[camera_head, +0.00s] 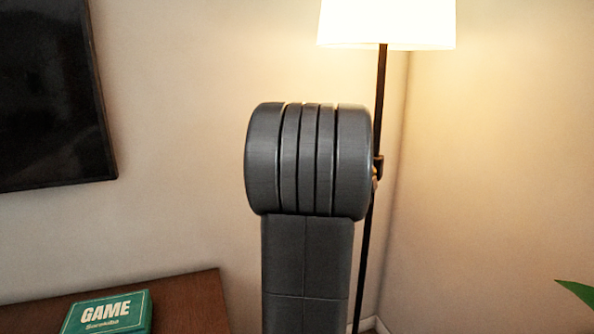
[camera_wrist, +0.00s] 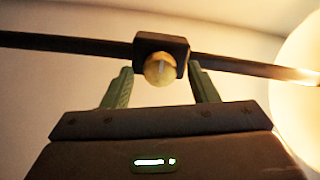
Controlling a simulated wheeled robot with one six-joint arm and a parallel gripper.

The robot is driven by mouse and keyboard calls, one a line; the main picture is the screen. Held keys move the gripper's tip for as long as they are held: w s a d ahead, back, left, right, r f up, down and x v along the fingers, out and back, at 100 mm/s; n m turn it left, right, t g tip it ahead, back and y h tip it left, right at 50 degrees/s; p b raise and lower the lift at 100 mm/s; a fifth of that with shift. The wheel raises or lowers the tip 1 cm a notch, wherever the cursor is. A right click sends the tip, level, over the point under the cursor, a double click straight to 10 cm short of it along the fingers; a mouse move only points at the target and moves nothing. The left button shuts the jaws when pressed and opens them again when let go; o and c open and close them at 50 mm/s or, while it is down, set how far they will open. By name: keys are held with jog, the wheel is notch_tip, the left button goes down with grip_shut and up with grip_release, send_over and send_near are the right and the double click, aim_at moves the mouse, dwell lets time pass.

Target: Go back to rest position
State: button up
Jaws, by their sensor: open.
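My gripper (camera_wrist: 161,84) shows in the wrist view, with its two greenish fingers apart. Nothing is held between them. The dark pole of a floor lamp (camera_wrist: 70,43) runs across the wrist view beyond the fingertips. A round brass-coloured knob (camera_wrist: 159,69) on the pole lies between the fingers in the picture. I cannot tell how far the fingertips are from the pole or whether they touch it. In the head view, my dark grey arm link stands upright in the middle, and my gripper is hidden.
In the head view, the lamp has a glowing white shade (camera_head: 387,24) and a thin pole (camera_head: 382,100) right behind my arm. A brown wooden surface (camera_head: 190,300) at lower left holds a green GAME box (camera_head: 107,313). A dark screen (camera_head: 50,95) hangs at left; leaves (camera_head: 577,291) show at right.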

jog(key=shift+w+d, duration=0.25)
jog(key=shift+w, duration=0.1)
jog(key=shift+s+a, duration=0.1)
jog(key=v, duration=1.3)
jog(key=w+d+n+p, duration=0.6)
jog(key=w+n+p, duration=0.5)
jog(key=n+p, duration=0.6)
jog(key=p, duration=0.5)
jog(key=shift+w+d+r, duration=0.2)
jog(key=shift+w+d, duration=0.05)
jog(key=shift+w, duration=0.05)
